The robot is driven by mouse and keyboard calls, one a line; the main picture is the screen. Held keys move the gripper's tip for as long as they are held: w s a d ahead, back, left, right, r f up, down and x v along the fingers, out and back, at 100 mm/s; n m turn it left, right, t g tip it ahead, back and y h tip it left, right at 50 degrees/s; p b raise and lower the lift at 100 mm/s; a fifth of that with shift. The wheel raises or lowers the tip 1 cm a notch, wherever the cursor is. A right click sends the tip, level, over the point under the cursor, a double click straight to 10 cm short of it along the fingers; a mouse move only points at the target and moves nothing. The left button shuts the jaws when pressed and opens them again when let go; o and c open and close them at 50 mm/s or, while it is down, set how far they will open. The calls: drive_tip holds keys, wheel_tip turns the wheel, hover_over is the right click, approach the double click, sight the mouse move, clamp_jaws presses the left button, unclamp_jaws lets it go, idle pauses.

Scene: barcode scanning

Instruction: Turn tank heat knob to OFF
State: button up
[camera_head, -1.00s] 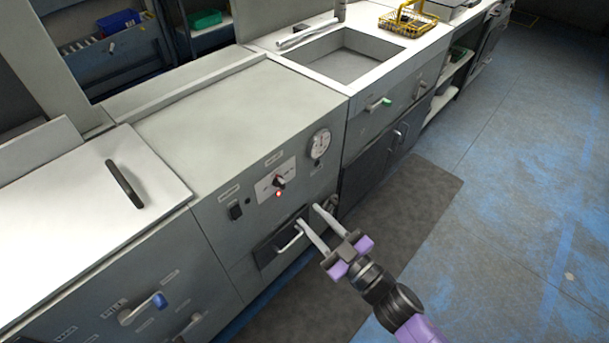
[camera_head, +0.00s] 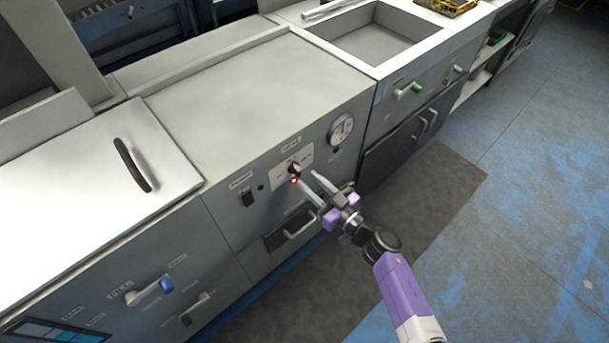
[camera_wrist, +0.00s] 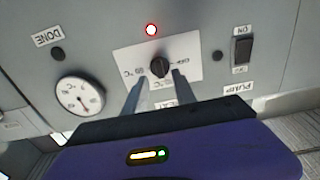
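The tank heat knob (camera_head: 294,169) is a small black knob on a white label plate on the grey cabinet front. It also shows in the wrist view (camera_wrist: 160,67), where the picture is upside down and the plate carries OFF and °C marks. A red light (camera_wrist: 151,30) glows beside the plate. My gripper (camera_head: 307,177) is open, with its two pale fingers pointing at the panel. In the wrist view the fingertips (camera_wrist: 158,79) lie either side of the knob's near edge. Whether they touch the knob, I cannot tell.
A round dial gauge (camera_head: 341,129) sits right of the knob, and a black rocker switch (camera_head: 247,198) labelled PUMP sits left. A drawer handle (camera_head: 299,229) sticks out below. A sink (camera_head: 375,40) is set in the counter. The floor at right is clear.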

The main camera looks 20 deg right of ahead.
sight(300, 173)
drive_tip(key=shift+x, duration=1.65)
clamp_jaws()
